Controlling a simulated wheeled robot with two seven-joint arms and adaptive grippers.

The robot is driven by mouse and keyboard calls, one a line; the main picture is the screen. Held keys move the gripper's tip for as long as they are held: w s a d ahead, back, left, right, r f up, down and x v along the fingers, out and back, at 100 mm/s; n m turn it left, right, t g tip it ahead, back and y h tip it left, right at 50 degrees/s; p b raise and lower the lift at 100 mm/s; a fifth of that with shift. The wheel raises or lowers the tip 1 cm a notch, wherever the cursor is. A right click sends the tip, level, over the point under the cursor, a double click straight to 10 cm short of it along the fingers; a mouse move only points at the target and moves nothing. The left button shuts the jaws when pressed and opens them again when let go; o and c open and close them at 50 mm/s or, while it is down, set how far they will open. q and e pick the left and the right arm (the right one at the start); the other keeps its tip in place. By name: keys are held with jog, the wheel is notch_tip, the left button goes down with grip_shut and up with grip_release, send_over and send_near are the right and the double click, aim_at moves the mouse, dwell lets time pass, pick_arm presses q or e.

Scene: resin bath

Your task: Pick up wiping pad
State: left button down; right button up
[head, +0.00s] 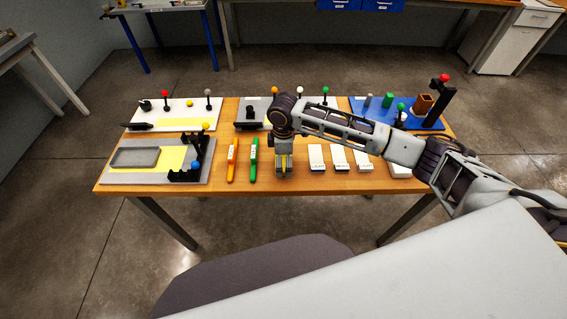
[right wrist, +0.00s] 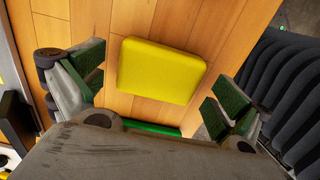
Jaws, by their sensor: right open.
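The wiping pad looks like the yellow rectangular block (right wrist: 161,70) lying flat on the wooden table top in the right wrist view. In the head view it is mostly hidden under my right gripper, with only a bit of yellow (head: 284,162) showing. My right gripper (head: 284,171) points down over it. In the wrist view, the open fingers of this gripper (right wrist: 157,92) are on either side of the pad, with gaps between pad and fingers. Nothing is held. My left gripper is not in view.
Orange (head: 232,159) and green (head: 254,159) sticks lie left of the gripper; several white boxes (head: 317,156) lie to its right. A grey fixture plate (head: 118,177) is at the front left. A blue plate (head: 375,118) with a tall black post (head: 436,104) is at the back right.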

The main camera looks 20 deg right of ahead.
aim_at(284, 161)
jog(key=shift+f, duration=0.2)
dwell(0.3)
jog(key=c, duration=1)
jog(key=shift+r, duration=0.1)
jog(key=shift+r+b, duration=0.4)
jog(key=shift+r, duration=4.55)
jog(key=o, duration=0.3)
jog(key=shift+c, duration=0.9)
